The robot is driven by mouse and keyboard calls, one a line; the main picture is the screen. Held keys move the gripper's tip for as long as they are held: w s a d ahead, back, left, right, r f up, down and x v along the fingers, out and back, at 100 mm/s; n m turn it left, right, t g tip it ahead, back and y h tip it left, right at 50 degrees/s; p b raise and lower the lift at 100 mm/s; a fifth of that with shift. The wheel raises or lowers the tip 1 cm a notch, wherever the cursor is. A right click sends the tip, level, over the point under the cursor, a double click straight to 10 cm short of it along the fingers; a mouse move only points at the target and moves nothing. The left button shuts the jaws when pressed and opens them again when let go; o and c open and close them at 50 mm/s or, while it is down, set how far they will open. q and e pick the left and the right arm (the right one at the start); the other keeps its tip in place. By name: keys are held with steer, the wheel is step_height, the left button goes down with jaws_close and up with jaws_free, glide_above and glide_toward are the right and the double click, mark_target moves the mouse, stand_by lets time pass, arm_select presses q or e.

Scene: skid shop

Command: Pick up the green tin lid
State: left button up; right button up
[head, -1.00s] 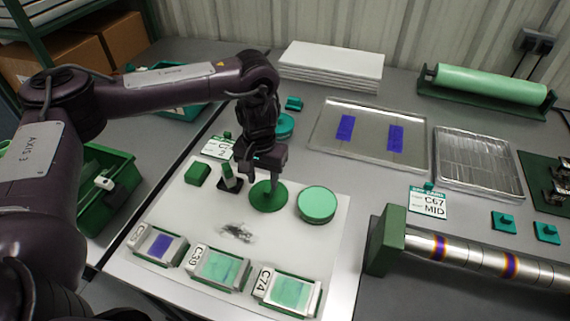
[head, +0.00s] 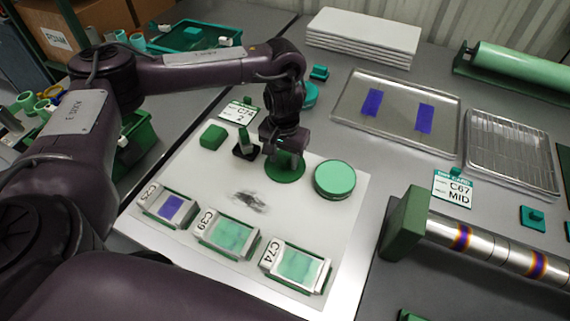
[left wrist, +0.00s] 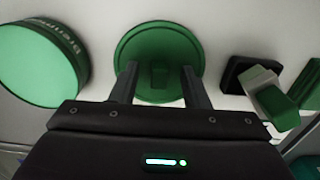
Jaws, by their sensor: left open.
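The green tin lid (head: 287,176), a dark green disc with a small raised grip, lies flat on the white board. My left gripper (head: 283,153) is open, pointing down over it and hiding part of it in the head view. In the left wrist view, the lid (left wrist: 158,42) is ahead of the gripper (left wrist: 160,76). The fingers stand to either side of the lid's raised grip, with gaps between. A round tin with a lighter green top (head: 334,177) is right of the lid; it also shows in the left wrist view (left wrist: 32,66). My right gripper is not in view.
A dark stand with a green-and-white piece (head: 245,147) is left of the lid, with a green block (head: 213,137) beyond. Framed samples (head: 297,268) line the board's front. A steel roller (head: 490,246) lies to the right. A metal tray (head: 345,128) is behind.

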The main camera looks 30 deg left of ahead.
arm_select(q)
jaws_close()
steer(key=shift+r, duration=0.15)
